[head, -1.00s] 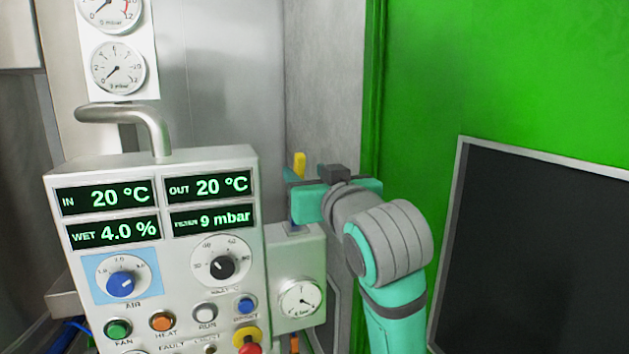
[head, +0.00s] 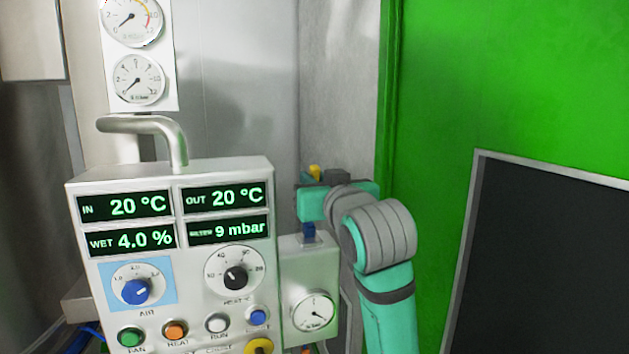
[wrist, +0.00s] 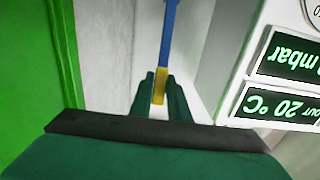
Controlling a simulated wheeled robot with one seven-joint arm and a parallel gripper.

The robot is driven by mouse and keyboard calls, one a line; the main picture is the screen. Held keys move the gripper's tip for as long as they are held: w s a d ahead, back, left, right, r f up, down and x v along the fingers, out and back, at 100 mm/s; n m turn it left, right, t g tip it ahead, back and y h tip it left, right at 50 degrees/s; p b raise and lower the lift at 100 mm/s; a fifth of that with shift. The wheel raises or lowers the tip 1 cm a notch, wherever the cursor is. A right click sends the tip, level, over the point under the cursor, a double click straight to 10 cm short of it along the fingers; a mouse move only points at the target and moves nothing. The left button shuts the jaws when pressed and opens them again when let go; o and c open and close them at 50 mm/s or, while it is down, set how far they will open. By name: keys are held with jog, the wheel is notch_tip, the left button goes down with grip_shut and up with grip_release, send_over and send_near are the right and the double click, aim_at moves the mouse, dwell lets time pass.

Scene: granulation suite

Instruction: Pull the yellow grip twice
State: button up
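The yellow grip (wrist: 160,86) is at the end of a blue lever (wrist: 169,35) in the wrist view. My gripper (wrist: 160,80) has its two dark green fingers close together, one on each side of the yellow grip, and looks shut on it. In the head view the top of the yellow grip (head: 314,171) shows just above my gripper (head: 312,202). A short piece of the blue lever shows below, over the small grey box (head: 296,268). The rest of the grip is hidden by my gripper.
A control panel (head: 172,178) with displays, knobs and buttons stands just left of my gripper. Pressure gauges (head: 138,80) and a bent metal pipe (head: 150,127) are behind it. A green wall (head: 500,70) with a dark framed panel (head: 545,260) is to the right.

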jog(key=shift+c, duration=1.2)
jog(key=shift+o, duration=0.2)
jog(key=shift+s+d+f, duration=0.25)
jog(key=shift+s+f, duration=0.1)
jog(key=shift+s, duration=0.35)
jog(key=shift+s+d+f, duration=0.2)
jog(key=shift+s+f, duration=0.15)
jog(key=shift+s, duration=0.35)
jog(key=shift+s+d+f, duration=0.2)
jog(key=shift+s+f, duration=0.3)
jog(key=shift+s, duration=0.1)
jog(key=shift+s+d+f, duration=0.2)
jog(key=shift+s+f, duration=0.3)
jog(key=shift+s, duration=0.1)
jog(key=shift+c, duration=0.2)
jog(key=shift+s+d+f, duration=0.15)
jog(key=shift+s+f, duration=0.25)
jog(key=shift+f, duration=0.15)
jog(key=shift+s+d+f, duration=0.15)
jog(key=shift+s+f, duration=0.25)
jog(key=shift+f, duration=0.15)
jog(key=shift+o, duration=0.2)
